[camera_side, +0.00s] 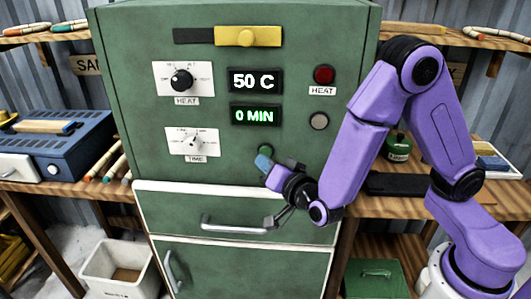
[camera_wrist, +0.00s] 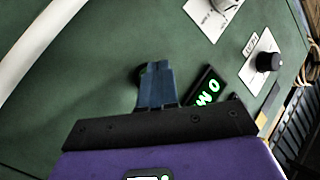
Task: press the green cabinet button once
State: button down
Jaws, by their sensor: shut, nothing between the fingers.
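The green cabinet (camera_side: 225,170) stands in the middle of the side view, and its green front fills most of the wrist view (camera_wrist: 60,110). A small round green button (camera_side: 265,149) sits on its front below the "0 MIN" display (camera_side: 255,115). My gripper (camera_side: 264,162) is shut and empty, with its blue fingertips at the button's lower edge in the side view. In the wrist view the fingertips (camera_wrist: 157,68) hide most of a dark round shape beside them, perhaps the button. I cannot tell whether the tips touch it.
The heat dial (camera_side: 181,80) and time dial (camera_side: 194,140) are at the left of the panel. A red lamp (camera_side: 324,74) and a grey round part (camera_side: 319,121) are at its right. A drawer handle (camera_side: 238,225) juts out below my gripper. The temperature display (camera_side: 255,81) reads "50 C".

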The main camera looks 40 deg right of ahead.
jog(key=shift+w+d, duration=0.1)
jog(key=shift+w+d, duration=0.15)
jog(key=shift+w, duration=0.05)
jog(key=shift+w+d, duration=0.3)
dwell(1.1)
jog(key=shift+s+a, duration=0.6)
jog(key=shift+s+a, duration=1.75)
jog(key=shift+s, duration=0.05)
